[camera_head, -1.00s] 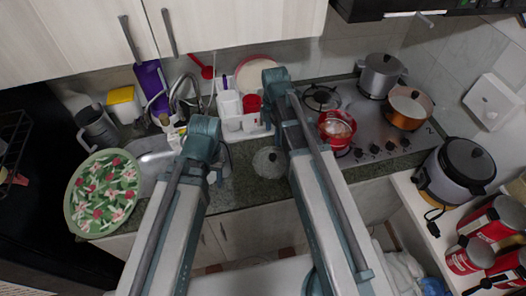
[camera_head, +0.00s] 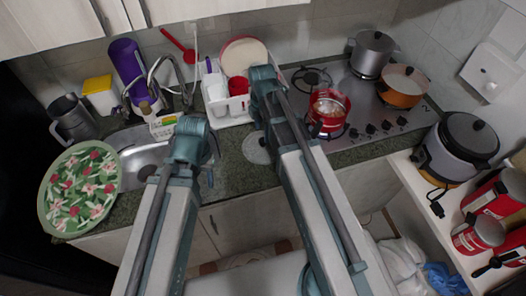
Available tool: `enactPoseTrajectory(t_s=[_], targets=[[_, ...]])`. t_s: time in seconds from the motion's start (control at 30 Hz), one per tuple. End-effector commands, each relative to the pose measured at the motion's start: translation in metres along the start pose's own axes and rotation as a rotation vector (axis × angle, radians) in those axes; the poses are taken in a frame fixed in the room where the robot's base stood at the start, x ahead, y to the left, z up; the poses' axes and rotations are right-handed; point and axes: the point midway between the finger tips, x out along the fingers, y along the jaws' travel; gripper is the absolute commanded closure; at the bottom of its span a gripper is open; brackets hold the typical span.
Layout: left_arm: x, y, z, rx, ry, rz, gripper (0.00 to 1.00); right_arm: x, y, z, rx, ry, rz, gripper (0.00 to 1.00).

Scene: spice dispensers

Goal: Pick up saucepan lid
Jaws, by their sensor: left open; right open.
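The saucepan lid, a grey round disc (camera_head: 254,150), lies flat on the dark countertop between the sink and the stove. My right arm covers its right part. My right gripper (camera_head: 266,92) is at the end of the arm that crosses beside the lid; its fingers are mostly hidden behind the wrist. It is open and holds nothing visible. My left gripper (camera_head: 206,158) is left of the lid, above the counter by the sink's right side. It is open and empty, its fingers largely hidden by the wrist. Neither gripper visibly touches the lid.
A red pot (camera_head: 327,112), a steel pot (camera_head: 371,55) and an orange pan (camera_head: 402,86) stand on the stove. A white dish rack (camera_head: 228,108) stands behind the lid. A floral plate (camera_head: 80,188) is at the left, a rice cooker (camera_head: 458,146) at the right.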

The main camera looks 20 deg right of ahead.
Motion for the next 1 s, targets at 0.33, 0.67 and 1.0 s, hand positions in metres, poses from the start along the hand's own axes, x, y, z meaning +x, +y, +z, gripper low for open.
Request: enactPoseTrajectory(t_s=[0.33, 0.67, 1.0], targets=[[0.012, 0.001, -0.001, -0.001, 0.000, 0.000, 0.50, 0.012, -0.001, 0.002, 0.001, 0.000, 0.000, 0.26], [0.051, 0.005, -0.003, -0.002, 0.000, 0.000, 0.50, 0.051, -0.002, 0.005, 0.000, 0.000, 0.000, 0.26], [0.052, 0.005, -0.003, -0.002, 0.000, 0.000, 0.50, 0.052, -0.002, 0.005, 0.001, 0.000, 0.000, 0.32]])
